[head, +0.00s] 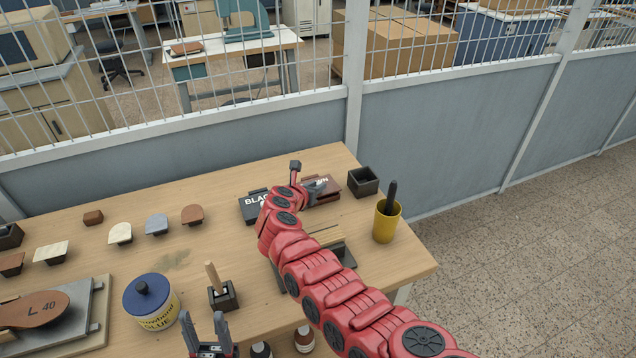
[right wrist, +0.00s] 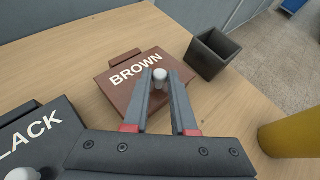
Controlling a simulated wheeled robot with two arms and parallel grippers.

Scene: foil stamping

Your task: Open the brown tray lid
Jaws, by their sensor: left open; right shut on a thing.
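The brown tray lid (right wrist: 124,84), lettered BROWN, lies flat in the right wrist view, with a pale round knob (right wrist: 160,74) near its right side. My right gripper (right wrist: 160,82) is shut on this knob, one finger on each side. In the head view the brown lid (head: 331,192) is at the back right of the table, partly hidden by my right gripper (head: 316,188). Whether the lid is raised at all cannot be told. My left gripper (head: 208,338) is open and empty at the front edge, right of the glue jar.
The black tray (head: 249,208) is left of the brown one. An empty dark box (head: 363,182) stands close on its right. A yellow cup (head: 386,222) is at the right edge. The glue jar (head: 151,303) and a brush stand (head: 223,297) are at the front.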

